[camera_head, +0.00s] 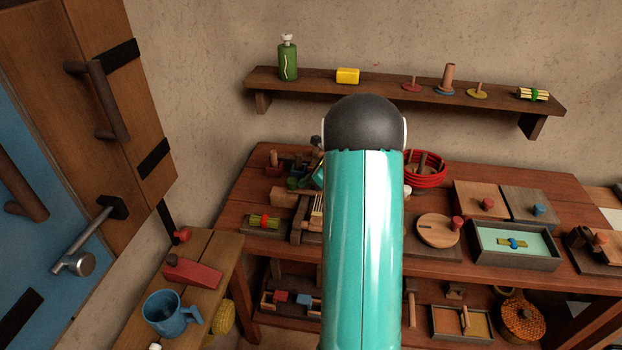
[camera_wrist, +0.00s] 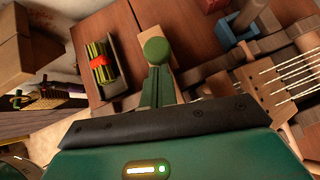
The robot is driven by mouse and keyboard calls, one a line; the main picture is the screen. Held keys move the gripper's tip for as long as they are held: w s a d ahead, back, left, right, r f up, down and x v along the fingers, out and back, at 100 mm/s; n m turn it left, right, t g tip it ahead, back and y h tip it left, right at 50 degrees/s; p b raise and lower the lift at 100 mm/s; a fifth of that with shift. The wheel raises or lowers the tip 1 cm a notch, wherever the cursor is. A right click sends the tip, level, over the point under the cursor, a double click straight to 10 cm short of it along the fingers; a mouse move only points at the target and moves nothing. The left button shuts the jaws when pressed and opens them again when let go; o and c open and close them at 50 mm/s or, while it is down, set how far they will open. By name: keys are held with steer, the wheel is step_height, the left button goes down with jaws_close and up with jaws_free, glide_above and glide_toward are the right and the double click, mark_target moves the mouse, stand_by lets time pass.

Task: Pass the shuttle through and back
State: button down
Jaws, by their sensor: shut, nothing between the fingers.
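A small wooden loom with pale threads (camera_wrist: 285,80) lies on the bench at the right of the wrist view. It shows partly in the head view (camera_head: 317,212), where my teal arm hides its right side. My gripper (camera_wrist: 156,72) is shut and empty, left of the threads in the wrist view. A round green knob (camera_wrist: 156,50) shows at its fingertips, with a pale wooden piece beside it. I cannot tell whether this is the shuttle, or whether the fingers touch it. In the head view, my arm hides most of the gripper.
A bundle with a red band (camera_wrist: 103,66) lies in a holder left of the gripper. A red basket (camera_head: 428,167), a round wooden board (camera_head: 438,231) and a grey tray (camera_head: 515,262) stand on the bench to the right. A wall shelf (camera_head: 390,88) runs above. A blue mug (camera_head: 168,313) stands front left.

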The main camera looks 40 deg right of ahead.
steer(key=w+a, duration=0.4)
steer(key=w, duration=0.1)
steer(key=w+a, duration=0.2)
steer(key=shift+w, duration=0.25)
steer(key=shift+w+a+r, duration=0.1)
steer(key=shift+w+a, duration=0.05)
steer(key=shift+w, duration=0.05)
